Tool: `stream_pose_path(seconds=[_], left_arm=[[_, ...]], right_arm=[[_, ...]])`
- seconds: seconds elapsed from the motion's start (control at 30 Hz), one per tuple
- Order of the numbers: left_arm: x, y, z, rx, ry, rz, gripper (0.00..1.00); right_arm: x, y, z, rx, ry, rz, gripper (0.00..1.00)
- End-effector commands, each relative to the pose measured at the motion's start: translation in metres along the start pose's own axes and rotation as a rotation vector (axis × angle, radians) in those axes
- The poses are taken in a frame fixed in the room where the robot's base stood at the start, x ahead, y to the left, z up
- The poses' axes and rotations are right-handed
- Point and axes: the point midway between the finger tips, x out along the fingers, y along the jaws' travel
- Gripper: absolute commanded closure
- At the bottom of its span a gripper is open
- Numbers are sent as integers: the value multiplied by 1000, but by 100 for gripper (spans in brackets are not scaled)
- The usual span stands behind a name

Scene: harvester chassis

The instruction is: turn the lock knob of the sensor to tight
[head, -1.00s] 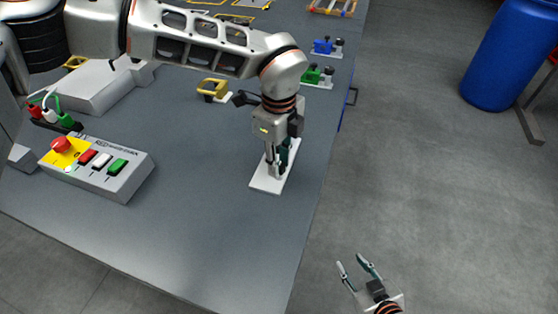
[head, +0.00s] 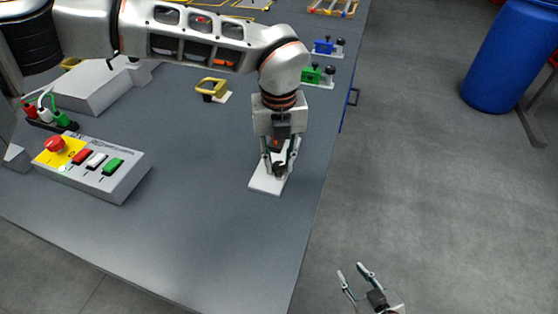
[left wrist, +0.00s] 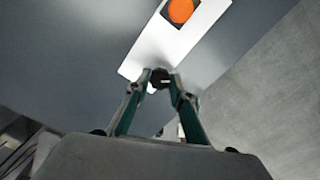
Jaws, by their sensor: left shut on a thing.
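The sensor's white base plate (head: 263,186) lies on the grey table near its right edge. The plate also shows in the left wrist view (left wrist: 172,48), with an orange part (left wrist: 181,10) in a dark square on it. A black knob (left wrist: 160,77) stands near the plate's near end. My left gripper (head: 279,168) points down over the plate, its fingers on either side of the knob and shut on it. In the left wrist view the fingertips (left wrist: 161,83) hold the knob between them. The knob's marking is too small to read. My right gripper (head: 352,270) is open and empty, over the floor.
A control box (head: 95,167) with a red stop button and coloured buttons stands on the left. A yellow handle part (head: 211,87), a green part (head: 311,75) and a blue part (head: 323,46) stand farther back. The table front is clear. A blue barrel (head: 510,55) stands on the floor.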

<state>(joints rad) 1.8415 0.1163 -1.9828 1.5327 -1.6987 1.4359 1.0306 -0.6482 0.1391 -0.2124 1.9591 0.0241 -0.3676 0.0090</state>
Motion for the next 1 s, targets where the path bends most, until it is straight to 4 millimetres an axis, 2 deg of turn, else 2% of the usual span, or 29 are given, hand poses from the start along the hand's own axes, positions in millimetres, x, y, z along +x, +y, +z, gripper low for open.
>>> stream_pose_path(seconds=[1.0], left_arm=[[-2,0,0,948,-1,-1,99]], right_arm=[[-2,1,-5,-1,5,1,66]])
